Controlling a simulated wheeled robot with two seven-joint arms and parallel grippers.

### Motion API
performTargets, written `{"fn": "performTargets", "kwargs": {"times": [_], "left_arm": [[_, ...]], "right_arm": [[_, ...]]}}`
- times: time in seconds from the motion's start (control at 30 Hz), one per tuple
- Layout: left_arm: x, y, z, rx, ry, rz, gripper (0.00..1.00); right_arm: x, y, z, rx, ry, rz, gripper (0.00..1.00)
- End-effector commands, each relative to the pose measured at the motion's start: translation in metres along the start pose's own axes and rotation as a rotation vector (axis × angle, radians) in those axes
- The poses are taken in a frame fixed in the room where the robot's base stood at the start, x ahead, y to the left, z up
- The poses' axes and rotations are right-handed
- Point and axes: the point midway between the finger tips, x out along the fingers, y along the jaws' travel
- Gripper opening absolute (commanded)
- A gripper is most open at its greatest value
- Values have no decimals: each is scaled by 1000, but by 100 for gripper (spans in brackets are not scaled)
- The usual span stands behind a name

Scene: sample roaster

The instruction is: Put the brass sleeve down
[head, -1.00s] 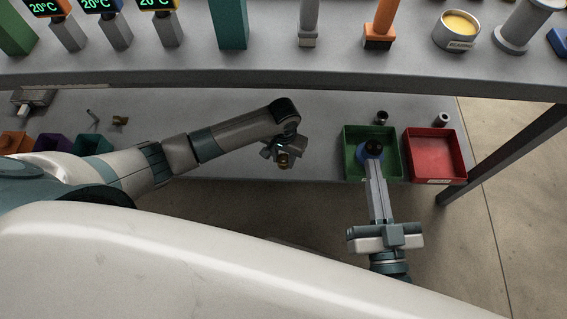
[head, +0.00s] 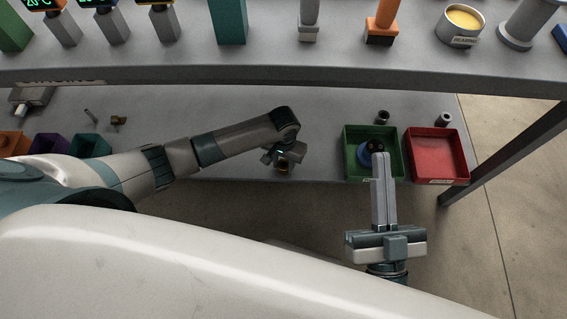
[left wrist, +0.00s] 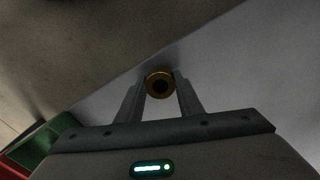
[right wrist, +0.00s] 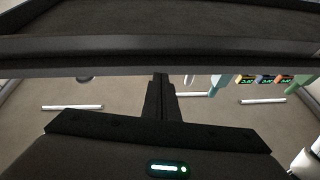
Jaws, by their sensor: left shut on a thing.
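The brass sleeve (left wrist: 160,83) is a gold ring with a dark hole, seen end-on in the left wrist view. My left gripper (left wrist: 160,90) is shut on it, with one finger on each side. In the head view the left gripper (head: 283,160) is near the front edge of the lower shelf, left of the green tray; the sleeve is small and dark there. I cannot tell whether the sleeve touches the shelf. My right gripper (right wrist: 161,78) has its fingers together with nothing visible between them. In the head view its fingers overlap the green tray's front.
The green tray (head: 350,165) holds a blue and black round thing (head: 370,150). A red tray (head: 436,155) stands to its right. Small dark cylinders sit behind both trays. The upper shelf's edge (head: 270,75) runs above.

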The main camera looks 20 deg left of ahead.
Motion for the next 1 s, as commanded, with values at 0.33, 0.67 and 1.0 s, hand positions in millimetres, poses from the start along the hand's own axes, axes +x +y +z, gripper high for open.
{"fn": "performTargets", "kwargs": {"times": [0.33, 0.67, 1.0], "left_arm": [[2, 0, 0, 0, 0, 0, 52], [-2, 0, 0, 0, 0, 0, 52], [-30, 0, 0, 0, 0, 1, 52]], "right_arm": [[0, 1, 2, -1, -9, 1, 0], [0, 1, -1, -1, 1, 1, 0], [2, 9, 31, 6, -178, 16, 0]]}}
